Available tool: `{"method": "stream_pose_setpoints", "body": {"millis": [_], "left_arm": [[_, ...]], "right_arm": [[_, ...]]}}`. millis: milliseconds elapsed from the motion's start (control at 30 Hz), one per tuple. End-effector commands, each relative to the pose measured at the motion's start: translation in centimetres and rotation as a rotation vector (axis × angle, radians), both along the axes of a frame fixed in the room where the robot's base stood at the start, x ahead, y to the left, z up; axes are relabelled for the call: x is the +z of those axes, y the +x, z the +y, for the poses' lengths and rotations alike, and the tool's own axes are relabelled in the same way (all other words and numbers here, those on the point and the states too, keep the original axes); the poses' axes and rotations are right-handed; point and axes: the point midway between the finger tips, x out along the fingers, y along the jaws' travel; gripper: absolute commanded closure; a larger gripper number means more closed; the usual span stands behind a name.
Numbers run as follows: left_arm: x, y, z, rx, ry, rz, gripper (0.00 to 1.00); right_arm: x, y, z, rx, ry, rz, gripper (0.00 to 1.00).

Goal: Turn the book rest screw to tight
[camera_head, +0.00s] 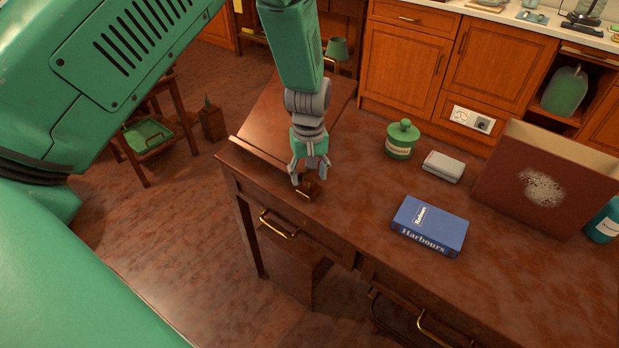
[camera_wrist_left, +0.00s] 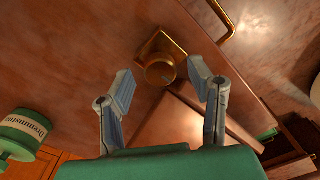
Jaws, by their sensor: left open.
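The book rest (camera_head: 294,108) is a sloped brown board on the left part of the desk; part of it shows in the left wrist view (camera_wrist_left: 182,130). The book rest screw is a round brass knob (camera_wrist_left: 160,71) on a brass base, in front of the board. In the head view the brass and wood fitting (camera_head: 309,188) sits near the desk's front edge, just under my left gripper. My left gripper (camera_head: 309,176) points down above it. In the left wrist view its fingers (camera_wrist_left: 160,85) are open, one either side of the knob, apart from it. My right gripper is not in view.
The desk (camera_head: 358,218) also carries a blue book (camera_head: 430,226), a green jar (camera_head: 401,140), a small grey case (camera_head: 443,166) and a large dark red box (camera_head: 545,185). A brass drawer handle (camera_head: 279,224) is on the desk front. The desk between screw and blue book is clear.

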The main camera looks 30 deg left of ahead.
Motion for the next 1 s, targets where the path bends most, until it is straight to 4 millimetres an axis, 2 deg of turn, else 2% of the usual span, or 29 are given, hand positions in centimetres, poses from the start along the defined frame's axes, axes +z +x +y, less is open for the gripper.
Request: {"method": "stream_pose_setpoints", "body": {"millis": [100,400,533,567,733,900,1000], "left_arm": [[-0.7,0.0,0.0,0.000,-0.001,0.001,0.52],[-0.9,0.0,0.0,0.000,0.000,0.000,0.52],[-0.9,0.0,0.0,0.000,0.000,0.000,0.98],[-0.9,0.0,0.0,0.000,0.000,0.000,1.00],[-0.8,0.0,0.0,-0.008,0.000,0.000,1.00],[-0.6,0.0,0.0,-0.059,-0.001,0.000,1.00],[-0.8,0.1,0.0,-0.069,0.000,-0.001,1.00]], "right_arm": [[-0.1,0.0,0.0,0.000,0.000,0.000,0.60],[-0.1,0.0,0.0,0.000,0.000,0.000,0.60],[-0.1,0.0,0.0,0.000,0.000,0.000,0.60],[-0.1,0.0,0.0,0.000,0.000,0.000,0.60],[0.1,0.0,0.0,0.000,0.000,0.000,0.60],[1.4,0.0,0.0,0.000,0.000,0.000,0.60],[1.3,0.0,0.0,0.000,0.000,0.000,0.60]]}}
